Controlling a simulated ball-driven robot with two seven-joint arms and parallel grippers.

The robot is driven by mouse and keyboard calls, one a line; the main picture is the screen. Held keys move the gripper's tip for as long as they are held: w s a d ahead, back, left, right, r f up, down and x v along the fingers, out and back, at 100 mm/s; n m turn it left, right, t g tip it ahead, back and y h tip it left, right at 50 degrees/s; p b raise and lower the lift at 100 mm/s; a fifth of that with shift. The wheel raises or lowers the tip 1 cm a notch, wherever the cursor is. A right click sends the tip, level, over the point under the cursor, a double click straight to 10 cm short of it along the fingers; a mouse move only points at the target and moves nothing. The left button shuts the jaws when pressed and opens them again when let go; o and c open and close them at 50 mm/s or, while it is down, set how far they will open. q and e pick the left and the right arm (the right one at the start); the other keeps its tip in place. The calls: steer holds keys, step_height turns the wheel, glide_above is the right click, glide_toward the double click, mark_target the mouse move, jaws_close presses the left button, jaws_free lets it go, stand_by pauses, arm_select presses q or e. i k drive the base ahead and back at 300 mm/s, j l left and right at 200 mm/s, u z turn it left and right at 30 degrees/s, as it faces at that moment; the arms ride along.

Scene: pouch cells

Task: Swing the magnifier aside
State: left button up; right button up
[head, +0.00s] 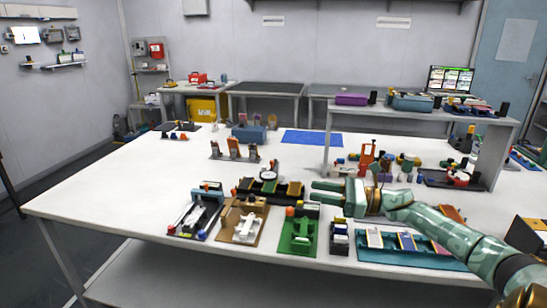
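A small round, pale disc with a dark rim (268,175) stands at a dark tray with yellow parts (281,189) near the middle of the table. It may be the magnifier's lens, but it is too small to be sure, and I cannot make out its swing arm. My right gripper (314,192) comes in from the right and points left, to the right of the disc and apart from it. Its two green fingers look parted with nothing visible between them. My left gripper is not in view.
Along the front edge stand a black-and-blue fixture (197,212), a brown fixture (243,221), a green fixture (298,232) and a teal tray (413,253). Upright holders (234,148) stand behind. A raised shelf (420,114) spans the right. The table's left part is clear.

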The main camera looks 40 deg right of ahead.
mark_target(268, 176)
steer(key=i+l, duration=0.3)
steer(key=l, duration=0.15)
steer(key=i+l, duration=0.65)
steer(key=l, duration=0.3)
